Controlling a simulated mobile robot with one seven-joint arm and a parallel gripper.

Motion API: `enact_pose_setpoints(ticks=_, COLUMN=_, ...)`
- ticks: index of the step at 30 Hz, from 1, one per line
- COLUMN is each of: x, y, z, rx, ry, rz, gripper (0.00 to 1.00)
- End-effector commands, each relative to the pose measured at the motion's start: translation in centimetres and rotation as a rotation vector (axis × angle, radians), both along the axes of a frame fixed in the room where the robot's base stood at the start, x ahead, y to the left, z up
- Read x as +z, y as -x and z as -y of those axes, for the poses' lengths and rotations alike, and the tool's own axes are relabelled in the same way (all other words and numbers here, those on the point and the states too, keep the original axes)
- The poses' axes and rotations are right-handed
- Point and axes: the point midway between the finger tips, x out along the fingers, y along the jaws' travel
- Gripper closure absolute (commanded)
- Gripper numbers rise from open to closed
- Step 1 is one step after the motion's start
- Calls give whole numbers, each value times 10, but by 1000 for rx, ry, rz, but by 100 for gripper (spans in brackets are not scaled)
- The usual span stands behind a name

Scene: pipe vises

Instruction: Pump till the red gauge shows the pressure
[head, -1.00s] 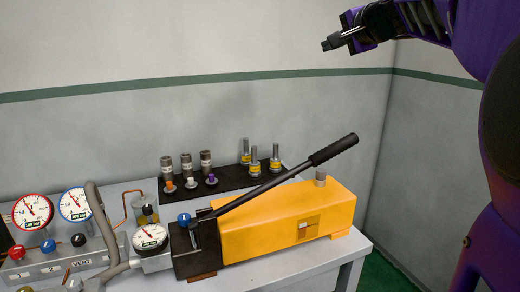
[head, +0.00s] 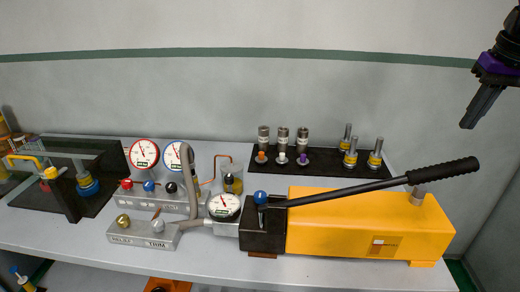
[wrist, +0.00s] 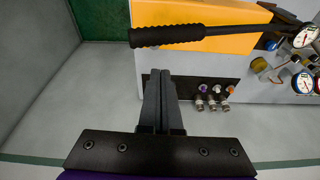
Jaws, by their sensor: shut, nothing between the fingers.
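The red-rimmed gauge (head: 144,154) stands at the left of the bench in the head view; its fine reading is too small to tell. The yellow hand pump (head: 350,222) lies at the right of the bench. Its black lever ends in a ribbed grip (head: 443,171), raised to the right above the pump body. The grip also shows in the wrist view (wrist: 165,36). My gripper (head: 467,126) is above the grip, apart from it, with its fingers pointing down. In the wrist view my gripper (wrist: 160,73) is shut and empty, with the lever beyond the fingertips.
A blue-rimmed gauge (head: 176,154) stands beside the red one, and a black-rimmed gauge (head: 224,206) sits by the pump. A black mat (head: 330,177) with several fittings lies behind the lever. A clamp device (head: 72,190) is at far left. The wall is close behind.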

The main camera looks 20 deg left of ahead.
Motion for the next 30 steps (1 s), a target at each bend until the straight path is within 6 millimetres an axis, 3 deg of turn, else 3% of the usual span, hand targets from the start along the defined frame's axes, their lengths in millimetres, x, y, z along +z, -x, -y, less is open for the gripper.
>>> enact_pose_setpoints(ticks=8, x=-7, y=6, z=6, rx=27, ry=24, rz=-24, gripper=100)
enact_pose_setpoints(ticks=21, x=-60, y=6, z=6, rx=25, ry=22, rz=-21, gripper=100)
enact_pose_setpoints(ticks=30, x=-73, y=6, z=6, rx=24, ry=23, rz=-20, gripper=100)
